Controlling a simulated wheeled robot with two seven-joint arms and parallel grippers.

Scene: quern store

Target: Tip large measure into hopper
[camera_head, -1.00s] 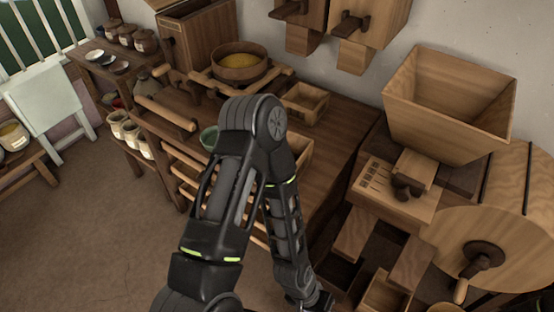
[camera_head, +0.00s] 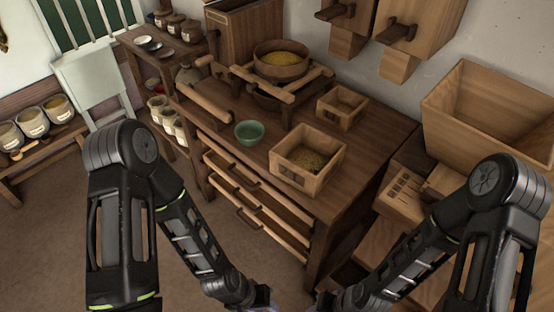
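The larger square wooden measure (camera_head: 296,178) stands upright near the front of the dark wooden table, with grain inside. The hopper (camera_head: 480,120) is the big flared wooden box at the right; its lower part is partly hidden by my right arm. My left gripper (camera_head: 262,302) is at the bottom edge, in front of and below the table, largely cut off. My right gripper (camera_head: 322,300) is close to its right, also at the bottom edge. Both are apart from the measure. Their fingers are too dark and cropped to read.
A smaller wooden box (camera_head: 354,110), a green bowl (camera_head: 249,131) and a sieve of yellow grain (camera_head: 281,72) on a wooden frame share the table (camera_head: 372,142). Jars (camera_head: 33,122) stand on a left bench. The floor at left is clear.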

